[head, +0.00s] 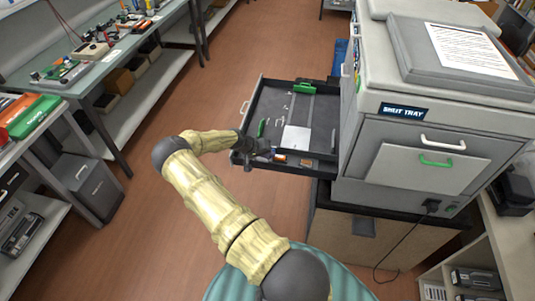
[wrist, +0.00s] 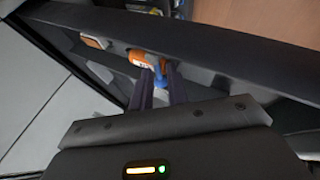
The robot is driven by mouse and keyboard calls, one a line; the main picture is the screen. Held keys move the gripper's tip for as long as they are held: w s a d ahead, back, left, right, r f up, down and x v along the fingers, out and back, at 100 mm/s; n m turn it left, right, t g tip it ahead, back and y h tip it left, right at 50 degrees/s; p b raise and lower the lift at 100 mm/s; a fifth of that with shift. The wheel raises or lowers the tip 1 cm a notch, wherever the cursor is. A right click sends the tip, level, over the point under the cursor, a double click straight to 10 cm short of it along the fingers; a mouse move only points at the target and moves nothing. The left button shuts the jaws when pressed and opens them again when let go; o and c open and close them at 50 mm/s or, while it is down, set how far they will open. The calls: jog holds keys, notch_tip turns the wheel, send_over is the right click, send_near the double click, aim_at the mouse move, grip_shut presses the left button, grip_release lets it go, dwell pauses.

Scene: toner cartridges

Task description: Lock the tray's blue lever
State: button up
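The tray (head: 252,93) is pulled out to the left of the big grey machine. My gripper (head: 262,153) is at the tray's near side, over a narrow compartment with small coloured parts. In the wrist view my gripper (wrist: 158,75) points down into this compartment, its two dark fingers a little apart. The blue lever (wrist: 161,83) shows between the fingers, close to the tips; I cannot tell if they touch it. An orange piece (wrist: 140,58) sits just beyond it. The lever's lower part is hidden by the fingers and the gripper body.
Green levers (head: 304,87) and a pale plate (head: 295,138) are in the tray. In the wrist view a dark tray wall (wrist: 215,45) runs behind the fingers. The floor (head: 190,100) to the left is clear.

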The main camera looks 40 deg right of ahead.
grip_shut()
jog(key=shift+f+m+b, duration=0.25)
jog(key=shift+m+b, duration=0.05)
jog(key=shift+b, duration=0.6)
jog(key=shift+r+g+b, duration=0.15)
jog(key=shift+g+b, duration=0.25)
jog(key=shift+b, duration=0.3)
jog(key=shift+m, duration=0.3)
grip_release()
jog(key=shift+r, duration=0.1)
jog(key=b+v, duration=0.3)
jog(key=v, duration=1.4)
jog(key=shift+r+b, duration=0.3)
jog(key=shift+b, duration=0.05)
